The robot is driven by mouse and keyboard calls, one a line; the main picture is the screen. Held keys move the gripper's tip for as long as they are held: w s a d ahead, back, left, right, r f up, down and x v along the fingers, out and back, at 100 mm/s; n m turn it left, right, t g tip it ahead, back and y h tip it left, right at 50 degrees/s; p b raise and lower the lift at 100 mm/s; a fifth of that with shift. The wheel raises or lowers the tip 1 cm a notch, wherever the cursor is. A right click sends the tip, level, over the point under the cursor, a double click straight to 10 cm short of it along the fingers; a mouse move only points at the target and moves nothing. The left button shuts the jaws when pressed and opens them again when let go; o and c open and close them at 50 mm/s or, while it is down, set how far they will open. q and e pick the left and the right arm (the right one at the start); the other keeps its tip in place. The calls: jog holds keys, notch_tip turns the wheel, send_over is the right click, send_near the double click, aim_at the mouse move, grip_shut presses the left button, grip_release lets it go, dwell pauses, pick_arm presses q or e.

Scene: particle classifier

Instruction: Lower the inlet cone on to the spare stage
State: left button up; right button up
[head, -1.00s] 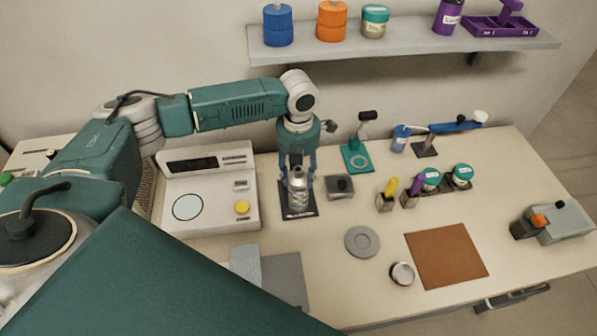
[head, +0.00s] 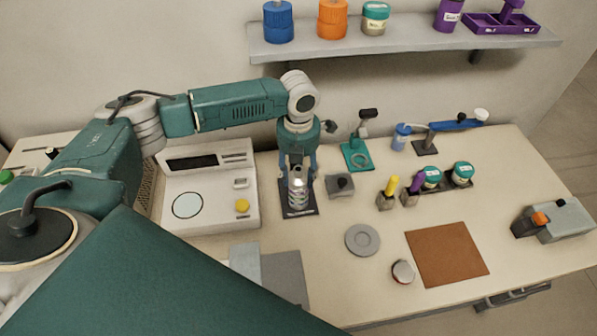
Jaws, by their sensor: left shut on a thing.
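My left gripper (head: 298,180) points down over the dark base plate (head: 311,208) near the middle of the bench. Its fingers are shut on a small silvery piece, which I take to be the inlet cone (head: 297,184). The cone is right above or against a ribbed silvery metal stack (head: 298,203), which stands upright on the base plate. The fingers partly hide the cone, and I cannot tell whether it touches the stack. I cannot tell for certain which metal part is the spare stage. My right gripper is not in view.
A white instrument (head: 210,205) stands close left of the stack, and a small grey block (head: 339,185) close right. A round grey disc (head: 362,240), a small round tin (head: 402,271) and a brown mat (head: 447,254) lie to the right. A shelf (head: 405,47) runs behind.

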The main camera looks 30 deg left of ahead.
pick_arm(q)
jog(key=o, duration=1.4)
notch_tip(320, 180, up, 12)
